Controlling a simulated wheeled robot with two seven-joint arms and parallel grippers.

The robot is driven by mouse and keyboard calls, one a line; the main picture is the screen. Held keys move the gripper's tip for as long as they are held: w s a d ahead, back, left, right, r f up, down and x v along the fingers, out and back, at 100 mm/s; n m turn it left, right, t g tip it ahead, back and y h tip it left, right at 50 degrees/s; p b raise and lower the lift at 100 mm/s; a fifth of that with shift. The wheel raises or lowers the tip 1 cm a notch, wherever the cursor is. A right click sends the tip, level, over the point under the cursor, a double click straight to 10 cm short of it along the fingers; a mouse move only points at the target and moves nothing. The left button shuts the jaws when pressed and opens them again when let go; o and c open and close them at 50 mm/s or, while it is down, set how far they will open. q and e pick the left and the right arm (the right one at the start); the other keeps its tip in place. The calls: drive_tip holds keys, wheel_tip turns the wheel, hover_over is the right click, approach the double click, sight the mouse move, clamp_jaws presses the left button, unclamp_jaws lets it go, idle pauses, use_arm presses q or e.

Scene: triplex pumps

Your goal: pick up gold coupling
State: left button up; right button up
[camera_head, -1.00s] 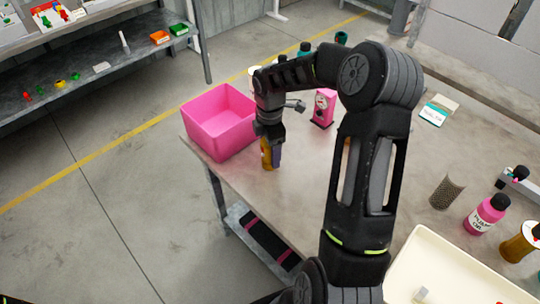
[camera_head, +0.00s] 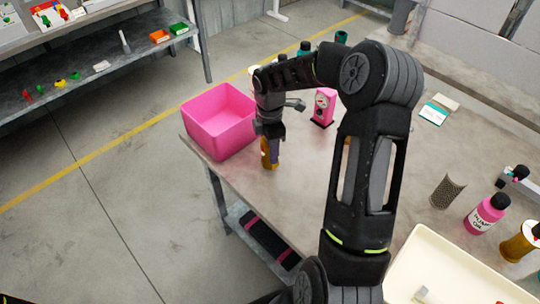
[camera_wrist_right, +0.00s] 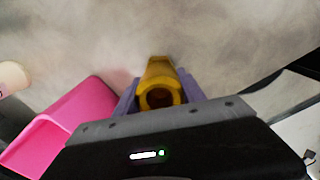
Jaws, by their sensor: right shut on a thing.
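The gold coupling (camera_head: 266,158) stands near the table's left front edge, just right of the pink bin. In the right wrist view the coupling (camera_wrist_right: 160,84) shows as a gold hex-shaped piece with a dark hole, between purple fingers. My right gripper (camera_head: 270,150) points down over it and is shut on it. The right gripper also shows in the right wrist view (camera_wrist_right: 158,92). I cannot tell whether the coupling touches the table. My left gripper is not in view.
The pink bin (camera_head: 188,115) stands at the table corner. A pink gauge block (camera_head: 324,106) stands behind the gripper. A mesh cylinder (camera_head: 447,191), bottles (camera_head: 487,214) and a cream tray (camera_head: 440,252) are at the right.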

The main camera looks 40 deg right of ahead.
clamp_jaws()
drive_tip(key=shift+r, duration=0.15)
wheel_tip(320, 180, up, 10)
drive_tip(key=shift+f+b, duration=0.1)
drive_tip(key=shift+b, duration=0.6)
idle(0.4)
